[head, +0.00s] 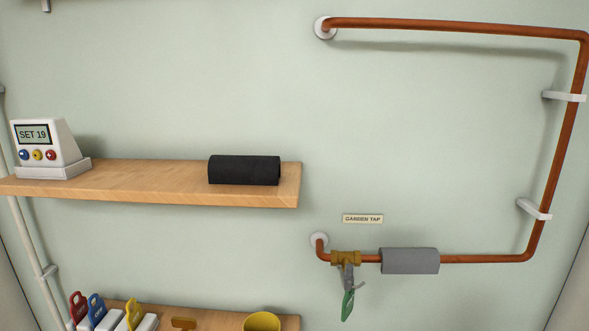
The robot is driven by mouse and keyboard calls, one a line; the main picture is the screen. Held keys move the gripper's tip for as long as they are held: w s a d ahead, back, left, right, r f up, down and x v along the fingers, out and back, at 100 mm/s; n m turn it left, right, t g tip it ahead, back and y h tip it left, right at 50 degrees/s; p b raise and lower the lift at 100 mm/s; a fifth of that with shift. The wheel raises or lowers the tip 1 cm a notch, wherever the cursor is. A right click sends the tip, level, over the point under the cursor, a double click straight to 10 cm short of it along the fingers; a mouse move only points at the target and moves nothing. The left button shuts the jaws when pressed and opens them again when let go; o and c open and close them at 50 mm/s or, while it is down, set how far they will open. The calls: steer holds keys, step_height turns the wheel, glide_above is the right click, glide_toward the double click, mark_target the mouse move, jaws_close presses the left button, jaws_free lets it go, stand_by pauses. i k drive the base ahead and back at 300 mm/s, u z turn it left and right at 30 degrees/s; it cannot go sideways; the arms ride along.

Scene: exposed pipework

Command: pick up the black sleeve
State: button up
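The black sleeve (244,170) is a dark, roughly cylindrical piece. It lies on its side near the right end of the upper wooden shelf (150,180), with its long side running left to right. Nothing covers it in the head view. My gripper does not show in this view, so its place and state cannot be seen.
A display unit (40,145) reading SET 19 stands at the shelf's left. Copper pipe (460,25) runs along the right wall, with a grey sleeve (410,261) and a green-handled tap (347,260). Below are coloured tags (97,308) and a yellow cup (262,321). The shelf's middle is clear.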

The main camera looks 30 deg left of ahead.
mark_target(222, 169)
steer(key=u, duration=2.35)
steer(key=i, duration=0.15)
steer(key=z, duration=0.85)
